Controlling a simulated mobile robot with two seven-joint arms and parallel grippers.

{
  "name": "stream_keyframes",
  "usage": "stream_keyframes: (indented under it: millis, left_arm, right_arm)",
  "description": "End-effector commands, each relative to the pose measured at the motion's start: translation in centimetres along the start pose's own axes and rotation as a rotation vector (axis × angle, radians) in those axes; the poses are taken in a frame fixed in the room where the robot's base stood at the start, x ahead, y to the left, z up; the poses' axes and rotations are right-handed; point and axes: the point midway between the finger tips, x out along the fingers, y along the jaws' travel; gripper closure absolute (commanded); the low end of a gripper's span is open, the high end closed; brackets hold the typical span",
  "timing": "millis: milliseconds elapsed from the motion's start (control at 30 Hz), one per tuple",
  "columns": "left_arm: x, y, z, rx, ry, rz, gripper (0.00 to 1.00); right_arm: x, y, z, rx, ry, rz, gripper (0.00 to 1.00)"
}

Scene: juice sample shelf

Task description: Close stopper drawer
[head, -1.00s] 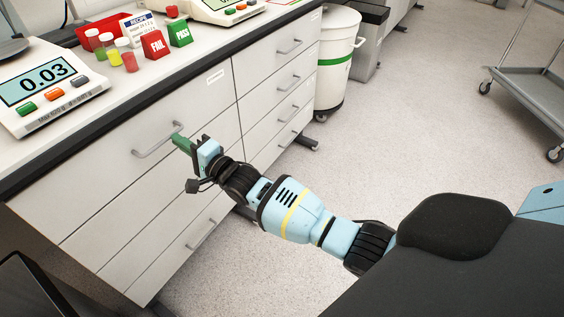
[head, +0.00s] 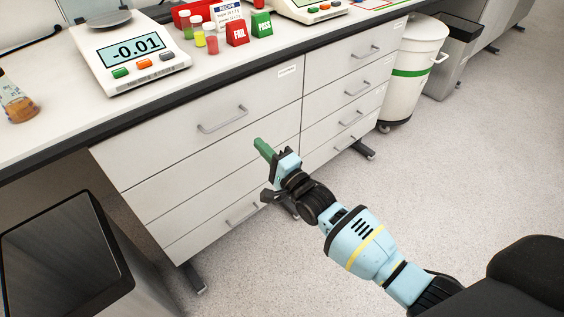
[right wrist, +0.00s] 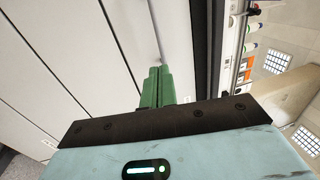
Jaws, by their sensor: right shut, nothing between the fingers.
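The wide top drawer (head: 165,148) of the left-hand white drawer stack looks flush with the cabinet, with no gap seen. It has a grey bar handle (head: 222,120) and a small label (head: 287,71) too small to read. My right gripper (head: 262,147) has green fingers, shut and empty, in front of the drawer fronts, below and right of the handle. Contact with the front cannot be told. My left gripper is not in view.
The bench top holds a scale (head: 135,53) reading -0.01, a red FAIL block (head: 237,33), a green PASS block (head: 261,24) and sample vials. A narrower drawer stack (head: 335,100) and a white bin (head: 412,75) stand right. A dark-topped box (head: 65,250) is at lower left. Floor at right is clear.

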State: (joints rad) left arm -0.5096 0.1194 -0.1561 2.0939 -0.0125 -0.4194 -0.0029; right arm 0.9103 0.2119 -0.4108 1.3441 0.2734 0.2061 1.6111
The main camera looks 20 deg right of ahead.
Motion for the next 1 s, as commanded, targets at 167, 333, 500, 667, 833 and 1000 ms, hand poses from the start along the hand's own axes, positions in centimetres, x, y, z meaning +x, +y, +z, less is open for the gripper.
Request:
stream_keyframes:
  millis: [167,333,500,667,833,1000]
  left_arm:
    - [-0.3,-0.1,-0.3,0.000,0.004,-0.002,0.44]
    - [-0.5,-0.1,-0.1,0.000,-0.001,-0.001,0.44]
    - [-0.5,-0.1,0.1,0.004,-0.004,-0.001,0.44]
    - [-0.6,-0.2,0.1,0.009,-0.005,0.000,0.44]
    - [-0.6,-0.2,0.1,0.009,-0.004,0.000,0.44]
    - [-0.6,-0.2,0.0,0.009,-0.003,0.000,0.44]
  right_arm:
    - [-3.2,0.1,0.0,-0.001,0.000,0.003,1.00]
    - [-5.1,0.1,0.0,-0.001,0.000,0.002,1.00]
    - [-5.7,0.1,0.0,-0.002,0.000,0.001,1.00]
    - [-5.8,0.1,0.0,-0.001,0.000,0.001,1.00]
    - [-5.8,0.2,0.0,-0.004,0.000,0.004,1.00]
    - [-8.7,2.7,1.3,-0.074,0.000,0.076,1.00]
